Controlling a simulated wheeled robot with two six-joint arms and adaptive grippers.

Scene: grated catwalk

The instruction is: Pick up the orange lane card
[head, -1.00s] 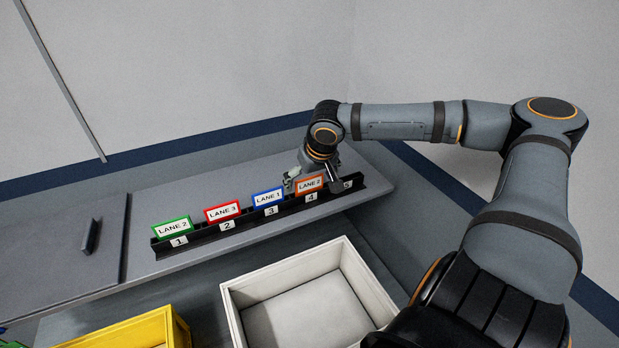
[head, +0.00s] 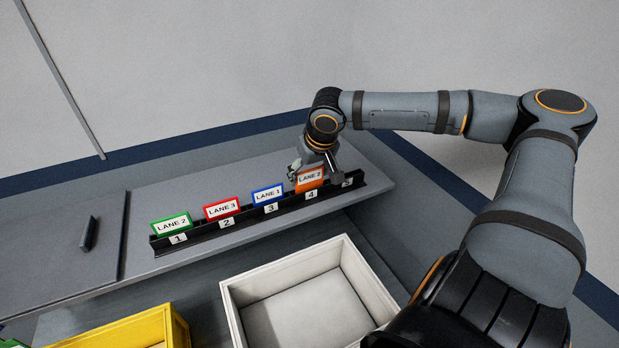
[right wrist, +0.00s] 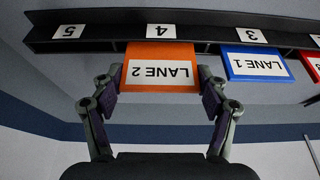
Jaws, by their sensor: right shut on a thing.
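The orange lane card (head: 310,180) reads LANE 2 and is above the slot labelled 4 of the black rack (head: 205,237). It stands a little higher than the other cards. My right gripper (head: 316,172) is shut on it. In the right wrist view the orange card (right wrist: 160,54) appears upside down between the two fingers of the right gripper (right wrist: 160,84), which touch its side edges. Whether its lower edge is clear of the rack is hard to tell. My left gripper is not in view.
A blue LANE 1 card (head: 268,195), a red LANE 3 card (head: 222,209) and a green LANE 2 card (head: 171,224) stand in the rack to the left. Slot 5 (head: 347,183) looks empty. A white open bin (head: 232,312) and a yellow bin (head: 120,335) stand in front, below the counter.

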